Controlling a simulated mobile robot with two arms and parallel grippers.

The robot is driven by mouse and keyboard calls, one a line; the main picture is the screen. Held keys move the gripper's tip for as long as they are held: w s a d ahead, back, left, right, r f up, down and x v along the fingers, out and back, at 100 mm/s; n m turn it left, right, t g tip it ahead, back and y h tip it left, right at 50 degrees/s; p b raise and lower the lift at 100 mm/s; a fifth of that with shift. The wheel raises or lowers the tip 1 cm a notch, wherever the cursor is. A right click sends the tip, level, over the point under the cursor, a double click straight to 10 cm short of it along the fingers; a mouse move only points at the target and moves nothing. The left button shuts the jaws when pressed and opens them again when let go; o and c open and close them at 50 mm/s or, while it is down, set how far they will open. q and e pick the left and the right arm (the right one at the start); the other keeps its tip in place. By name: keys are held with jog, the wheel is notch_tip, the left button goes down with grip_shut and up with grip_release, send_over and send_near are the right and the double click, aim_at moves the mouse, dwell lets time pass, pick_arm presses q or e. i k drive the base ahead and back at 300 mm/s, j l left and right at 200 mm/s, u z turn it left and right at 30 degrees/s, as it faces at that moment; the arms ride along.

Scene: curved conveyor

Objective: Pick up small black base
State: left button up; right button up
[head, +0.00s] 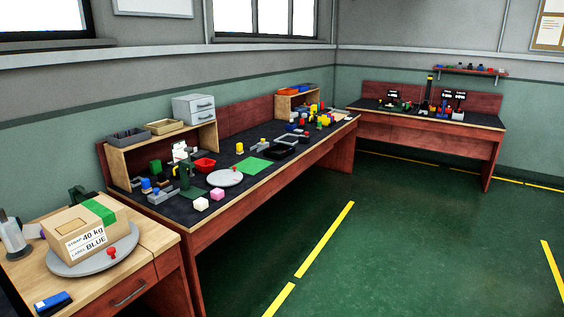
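I cannot tell surely which thing is the small black base. Small dark parts stand among coloured pieces on the far workbench (470,120), too small to make out. Neither of my grippers is in view.
A cardboard box (70,218) sits on a grey turntable (92,262) on the near left table. A white round plate (225,178), pink and white cubes and several coloured parts crowd the long workbench. The green floor (400,240) is clear on the right.

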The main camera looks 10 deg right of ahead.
aim_at(280, 150)
jog(key=i+l+z, duration=0.35)
jog(key=i, duration=0.2)
jog(key=i+l+z, duration=0.25)
jog(key=i+z, duration=0.15)
jog(key=i, duration=0.2)
jog(key=i+z, duration=0.35)
jog(key=i, duration=0.25)
jog(key=i+u, duration=0.1)
jog(key=i, duration=0.6)
jog(key=i+l, duration=0.15)
jog(key=i, duration=0.55)
jog(key=i+l+u, duration=0.15)
jog(key=i, duration=0.55)
jog(key=i+l+u, duration=0.15)
jog(key=i+u, duration=0.2)
jog(key=i+l+u, duration=0.75)
jog(key=i, duration=0.15)
jog(key=u, duration=1.45)
jog(key=j+z, duration=0.1)
jog(key=z, duration=0.35)
jog(key=i+j+z, duration=0.1)
jog(key=z, duration=0.35)
